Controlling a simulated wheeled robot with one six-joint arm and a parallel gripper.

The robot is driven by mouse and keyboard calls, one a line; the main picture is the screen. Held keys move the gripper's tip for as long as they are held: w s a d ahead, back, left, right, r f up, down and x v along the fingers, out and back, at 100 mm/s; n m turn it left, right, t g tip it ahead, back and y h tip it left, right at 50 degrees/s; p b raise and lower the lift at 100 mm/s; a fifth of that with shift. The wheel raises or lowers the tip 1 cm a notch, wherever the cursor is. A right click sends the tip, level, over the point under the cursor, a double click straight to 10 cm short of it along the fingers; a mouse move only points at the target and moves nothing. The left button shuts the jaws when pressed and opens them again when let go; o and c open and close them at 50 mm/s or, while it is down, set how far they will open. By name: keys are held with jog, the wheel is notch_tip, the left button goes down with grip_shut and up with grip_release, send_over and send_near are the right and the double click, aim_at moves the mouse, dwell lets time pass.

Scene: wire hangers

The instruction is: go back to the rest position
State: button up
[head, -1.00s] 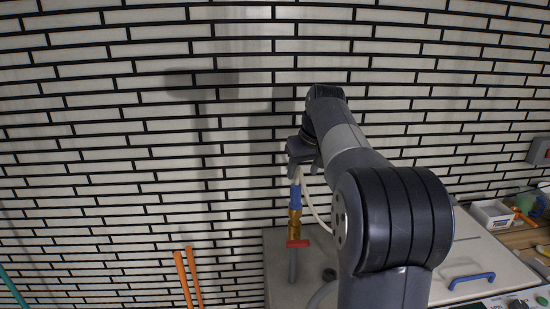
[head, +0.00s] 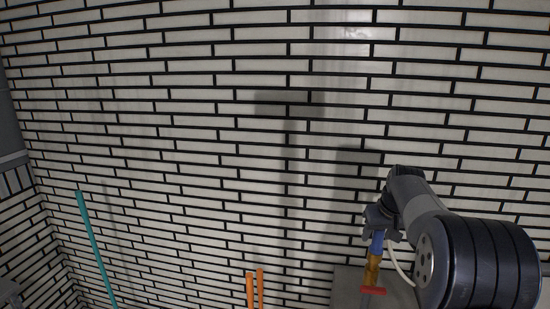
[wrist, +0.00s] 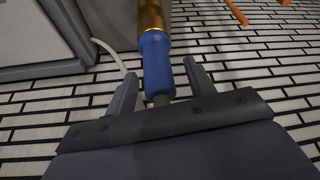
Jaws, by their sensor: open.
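My gripper (head: 380,224) is at the lower right of the head view, in front of the tiled wall. In the wrist view its two fingers (wrist: 160,66) stand apart, with a blue sleeve (wrist: 157,62) between them. A gap shows on each side of the sleeve, so the gripper is open and not clamped on it. The sleeve also shows below the gripper in the head view (head: 377,243). It joins a brass-coloured piece (head: 372,264), which also shows in the wrist view (wrist: 151,14). A red handle (head: 373,290) sits below the brass piece.
A grey box-like unit (head: 346,288) stands beside the brass piece. A pale hose (wrist: 111,57) runs close to my gripper. The brick-patterned wall (head: 200,150) is behind.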

jog(key=shift+f, duration=0.1)
jog(key=shift+f+b, duration=0.4)
jog(key=shift+f, duration=0.05)
jog(key=b+v, duration=0.1)
jog(key=v, duration=1)
jog(key=p+x, duration=0.1)
jog(key=x, duration=1)
jog(key=shift+p, duration=0.3)
notch_tip(320, 180, up, 5)
jog(key=p, duration=0.3)
jog(key=shift+r, duration=0.65)
jog(key=shift+s, duration=0.1)
